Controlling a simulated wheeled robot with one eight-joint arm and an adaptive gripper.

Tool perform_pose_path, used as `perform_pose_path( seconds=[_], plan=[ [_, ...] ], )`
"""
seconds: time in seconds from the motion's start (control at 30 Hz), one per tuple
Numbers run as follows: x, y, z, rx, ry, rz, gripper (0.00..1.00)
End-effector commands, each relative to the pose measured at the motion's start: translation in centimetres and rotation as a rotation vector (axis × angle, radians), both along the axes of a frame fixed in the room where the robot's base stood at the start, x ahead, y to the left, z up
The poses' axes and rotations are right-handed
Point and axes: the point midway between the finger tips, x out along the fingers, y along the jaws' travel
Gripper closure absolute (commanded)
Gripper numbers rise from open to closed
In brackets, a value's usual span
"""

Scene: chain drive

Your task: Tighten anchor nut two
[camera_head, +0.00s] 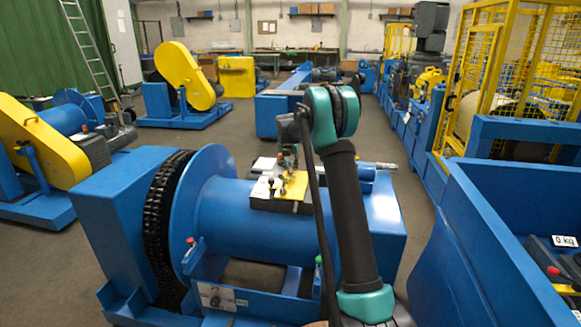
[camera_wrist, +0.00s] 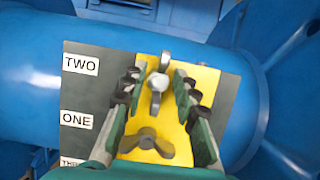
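In the wrist view, a silver wing nut (camera_wrist: 158,82) stands on a yellow plate (camera_wrist: 205,82), roughly level with the label TWO (camera_wrist: 81,64). Its wings point up and down the picture. My gripper (camera_wrist: 158,84) has its two fingers on either side of this nut, with a visible gap on both sides. It is open and holds nothing. A darker, bronze wing nut (camera_wrist: 147,142) sits lower on the plate near the label ONE (camera_wrist: 77,121), its wings lying crosswise. In the head view, my gripper (camera_head: 288,158) is over the yellow plate (camera_head: 296,186); the nuts are too small to tell there.
The plate sits on a dark board on a blue drum (camera_head: 235,215) with a black chain (camera_head: 160,215) at its left. A blue bin (camera_head: 500,250) stands at the right. A third label is partly hidden by my gripper.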

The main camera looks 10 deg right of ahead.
Motion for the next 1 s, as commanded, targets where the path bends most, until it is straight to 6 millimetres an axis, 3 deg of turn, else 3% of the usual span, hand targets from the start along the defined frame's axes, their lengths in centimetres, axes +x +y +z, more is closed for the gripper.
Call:
perform_pose_path(
  seconds=[0.27,0.5,1.0],
  plan=[
    [0.04,0.0,-0.09,0.0,0.0,0.0,0.72],
    [0.03,0.0,-0.07,0.0,0.0,0.0,1.0],
    [0.04,0.12,-0.09,0.004,0.0,-0.124,1.0]
  ],
)
